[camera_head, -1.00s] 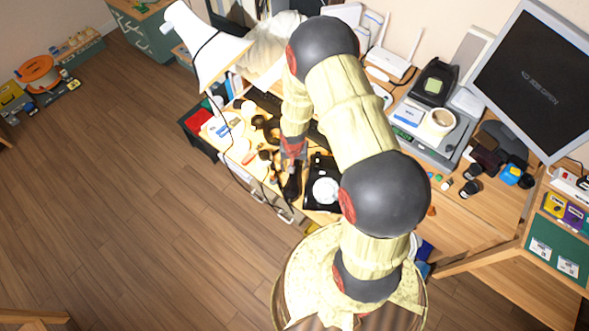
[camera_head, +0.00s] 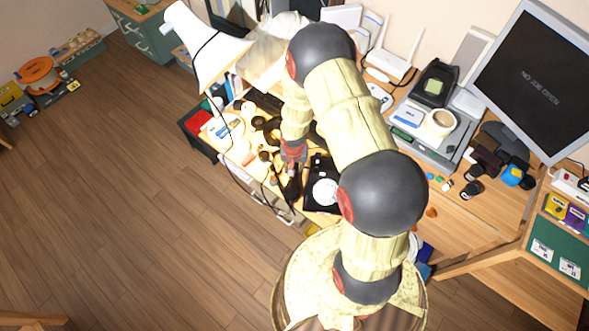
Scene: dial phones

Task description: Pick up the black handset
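The black dial phone body (camera_head: 312,200) with its round white dial (camera_head: 325,192) sits near the front edge of the desk. The black handset (camera_head: 292,190) lies just left of the phone body, close to the desk edge. My gripper (camera_head: 294,167) reaches down from my arm at the handset's upper end. The gripper is small and partly hidden in this view. I cannot tell whether its fingers are open or shut, or whether they touch the handset.
Several small dark items and a cable crowd the desk left of the phone. A white lamp (camera_head: 205,45) stands at upper left. A grey machine with a cup (camera_head: 438,123) and a monitor (camera_head: 540,75) stand to the right. The floor at left is mostly clear.

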